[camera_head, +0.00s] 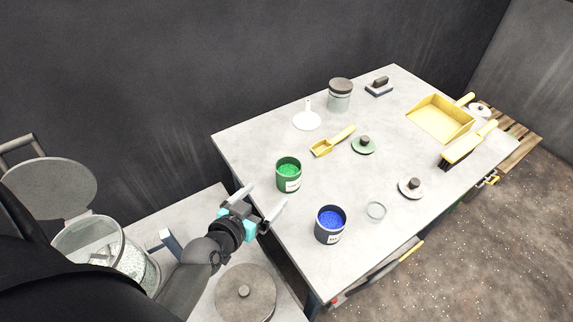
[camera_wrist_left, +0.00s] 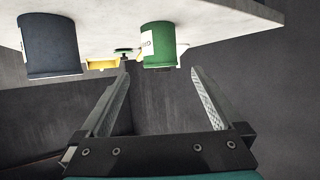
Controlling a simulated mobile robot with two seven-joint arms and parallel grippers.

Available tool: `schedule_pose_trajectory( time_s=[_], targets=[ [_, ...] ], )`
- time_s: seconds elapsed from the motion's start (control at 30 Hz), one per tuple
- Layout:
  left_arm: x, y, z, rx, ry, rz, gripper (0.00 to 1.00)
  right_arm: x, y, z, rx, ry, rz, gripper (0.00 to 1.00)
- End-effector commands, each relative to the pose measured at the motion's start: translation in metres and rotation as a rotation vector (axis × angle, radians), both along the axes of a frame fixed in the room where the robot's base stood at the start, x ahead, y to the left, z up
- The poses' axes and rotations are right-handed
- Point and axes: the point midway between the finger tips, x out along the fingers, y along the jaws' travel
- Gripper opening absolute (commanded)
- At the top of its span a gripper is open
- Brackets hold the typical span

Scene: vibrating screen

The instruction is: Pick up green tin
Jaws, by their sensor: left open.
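The green tin (camera_head: 289,178) stands upright near the left edge of the grey table, open at the top with bright green contents and a white label. My left gripper (camera_head: 262,199) is open and empty, just off the table's left edge, short of the tin and apart from it. In the left wrist view, which looks upside down, the green tin (camera_wrist_left: 159,46) sits beyond the spread fingers (camera_wrist_left: 160,90), roughly in line with the space between them. My right gripper is not in view.
A blue-filled tin (camera_head: 330,224) stands to the right of the green tin, nearer the table's front edge. A yellow scoop (camera_head: 332,142), green lid (camera_head: 364,145), white funnel (camera_head: 306,120) and glass dish (camera_head: 376,211) lie around. A yellow dustpan (camera_head: 440,119) is farther right.

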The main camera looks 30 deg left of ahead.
Motion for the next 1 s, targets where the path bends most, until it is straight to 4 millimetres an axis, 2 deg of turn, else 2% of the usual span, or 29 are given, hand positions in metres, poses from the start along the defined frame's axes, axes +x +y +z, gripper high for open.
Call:
schedule_pose_trajectory(
  time_s=[0.5, 0.83, 1.0],
  targets=[
    [0.073, -0.001, -0.032, -0.002, -0.001, 0.001, 1.0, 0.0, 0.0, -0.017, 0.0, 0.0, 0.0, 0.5],
    [0.092, -0.001, -0.04, -0.003, 0.0, 0.001, 1.0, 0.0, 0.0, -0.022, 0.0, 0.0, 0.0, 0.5],
    [0.111, 0.0, -0.054, -0.003, -0.001, 0.001, 1.0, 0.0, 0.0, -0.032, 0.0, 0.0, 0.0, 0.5]
  ],
)
